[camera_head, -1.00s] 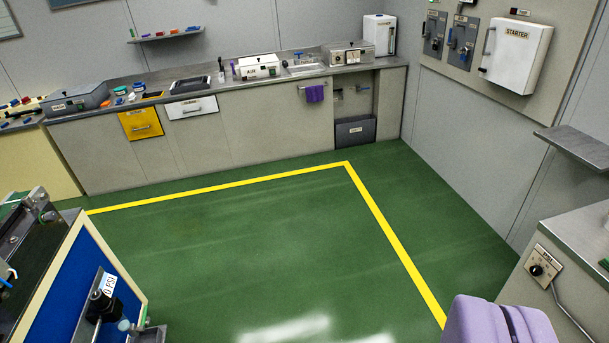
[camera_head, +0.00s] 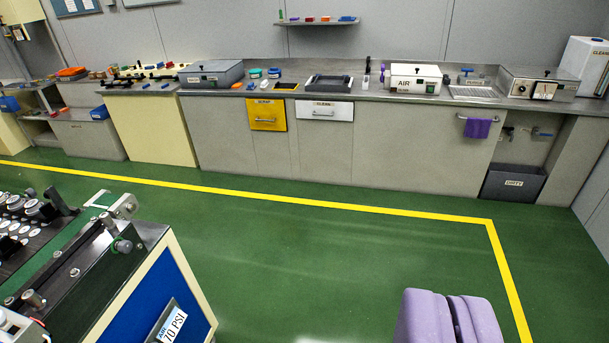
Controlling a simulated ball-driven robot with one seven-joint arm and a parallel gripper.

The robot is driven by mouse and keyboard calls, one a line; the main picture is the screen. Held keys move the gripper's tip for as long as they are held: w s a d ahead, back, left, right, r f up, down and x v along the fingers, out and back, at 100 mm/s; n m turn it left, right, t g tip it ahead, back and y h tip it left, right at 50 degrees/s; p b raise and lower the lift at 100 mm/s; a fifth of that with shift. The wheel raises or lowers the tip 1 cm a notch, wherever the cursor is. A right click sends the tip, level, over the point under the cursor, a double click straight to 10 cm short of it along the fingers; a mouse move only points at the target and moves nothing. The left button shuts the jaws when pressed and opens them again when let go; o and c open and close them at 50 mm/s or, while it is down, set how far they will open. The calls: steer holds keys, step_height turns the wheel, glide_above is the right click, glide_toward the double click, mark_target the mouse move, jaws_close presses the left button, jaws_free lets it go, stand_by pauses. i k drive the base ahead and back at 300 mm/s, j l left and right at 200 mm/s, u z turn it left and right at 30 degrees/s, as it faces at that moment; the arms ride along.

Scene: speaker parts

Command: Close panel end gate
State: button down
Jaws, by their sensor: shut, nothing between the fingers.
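My gripper (camera_head: 447,318) shows at the bottom right as two purple fingers pressed together, with nothing between them. It is over the green floor, well to the right of a machine. The machine (camera_head: 75,275) stands at the lower left, with dark rails, metal knobs and rollers on top. Its near side is a blue panel (camera_head: 165,285) with a cream edge and a sign (camera_head: 170,325) reading AIR 70 PSI. A metal bracket (camera_head: 122,207) stands up at its far corner. I cannot tell which part is the panel end gate. The machine's lower left is cut off.
A long grey counter (camera_head: 390,140) runs along the back wall, with a yellow drawer (camera_head: 267,114), a box marked AIR (camera_head: 414,79), and a dark bin (camera_head: 513,183) underneath. A yellow line (camera_head: 330,207) crosses the floor. The green floor between the machine and counter is clear.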

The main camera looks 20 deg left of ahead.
mark_target(51, 192)
steer(key=i, duration=0.8)
steer(key=i+u, duration=0.15)
steer(key=i, duration=0.65)
steer(key=i+l, duration=0.15)
steer(key=i, duration=0.65)
steer(key=i+j+u, duration=0.15)
steer(key=i+u, duration=1.1)
steer(key=i+l+u, duration=0.15)
steer(key=u, duration=0.3)
steer(key=i+j+u, duration=0.1)
steer(key=i+u, duration=0.55)
steer(key=u, duration=0.25)
steer(key=i+l+u, duration=0.1)
steer(key=i+u, duration=0.35)
steer(key=i+l+u, duration=0.2)
steer(key=u, duration=0.25)
